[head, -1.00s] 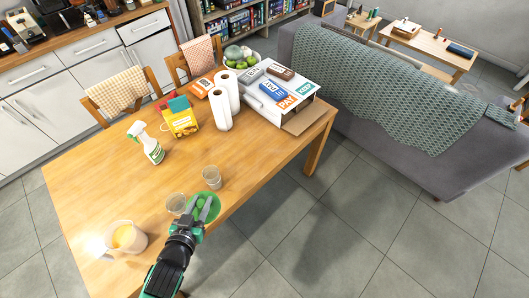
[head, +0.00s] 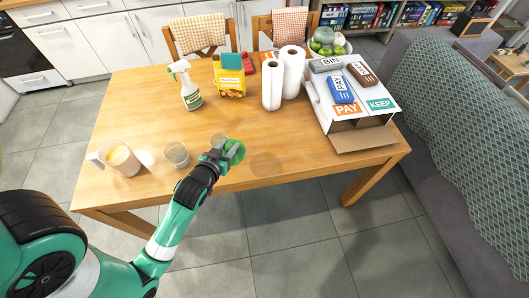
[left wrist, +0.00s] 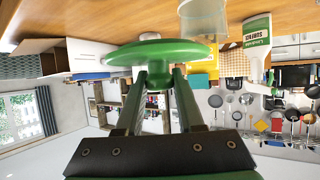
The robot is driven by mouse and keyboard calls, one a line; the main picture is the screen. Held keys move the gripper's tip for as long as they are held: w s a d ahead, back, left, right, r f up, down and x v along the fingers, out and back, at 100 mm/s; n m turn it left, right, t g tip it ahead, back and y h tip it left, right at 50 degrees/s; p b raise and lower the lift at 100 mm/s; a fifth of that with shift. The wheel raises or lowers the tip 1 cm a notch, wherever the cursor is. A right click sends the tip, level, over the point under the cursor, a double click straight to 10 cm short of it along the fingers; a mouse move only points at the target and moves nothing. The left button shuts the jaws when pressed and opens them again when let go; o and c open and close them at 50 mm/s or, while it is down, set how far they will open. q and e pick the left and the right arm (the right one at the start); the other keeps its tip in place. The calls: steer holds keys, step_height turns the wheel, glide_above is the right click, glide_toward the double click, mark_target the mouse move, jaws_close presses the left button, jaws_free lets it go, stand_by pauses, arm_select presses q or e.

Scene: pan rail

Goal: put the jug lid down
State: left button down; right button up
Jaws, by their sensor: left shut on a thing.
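The green jug lid (head: 237,151) is at the front edge of the table, right of the two glasses. My left gripper (head: 222,156) reaches in from the front left and is shut on it. In the left wrist view the fingers (left wrist: 160,78) pinch the knob of the lid (left wrist: 160,52), and the disc lies beyond the fingertips, near the wooden table top. A round shadow lies right of the lid on the table; the exact gap cannot be told. The jug (head: 122,160), holding yellow-orange liquid, stands open at the table's left. My right gripper is not in view.
A clear glass (head: 176,154) and another glass (head: 219,141), partly hidden by my gripper, stand close to the lid. A spray bottle (head: 190,88), yellow box (head: 230,80), paper rolls (head: 271,85) and labelled box (head: 350,100) are farther back. The table (head: 310,165) is clear right of the lid.

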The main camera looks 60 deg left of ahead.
arm_select(q)
steer(key=w+a+f+b, duration=0.1)
steer(key=w+f+b, duration=0.1)
steer(key=w+f, duration=0.1)
steer(key=w+a+f+b, duration=0.1)
steer(key=w+f+b, duration=0.1)
steer(key=w, duration=0.3)
steer(key=w+a+f+b, duration=0.1)
steer(key=w+f+b, duration=0.1)
steer(key=w+f, duration=0.2)
steer(key=shift+w+a, duration=0.15)
steer(key=shift+w, duration=0.25)
steer(key=shift+w+f, duration=0.15)
steer(key=shift+w, duration=0.05)
steer(key=f, duration=0.1)
steer(key=f+b, duration=0.1)
steer(key=f, duration=0.1)
steer(key=shift+w+a+f+b, duration=0.15)
steer(key=shift+w+b, duration=0.1)
steer(key=shift+b, duration=0.1)
steer(key=shift+f, duration=0.25)
steer(key=shift+r, duration=0.1)
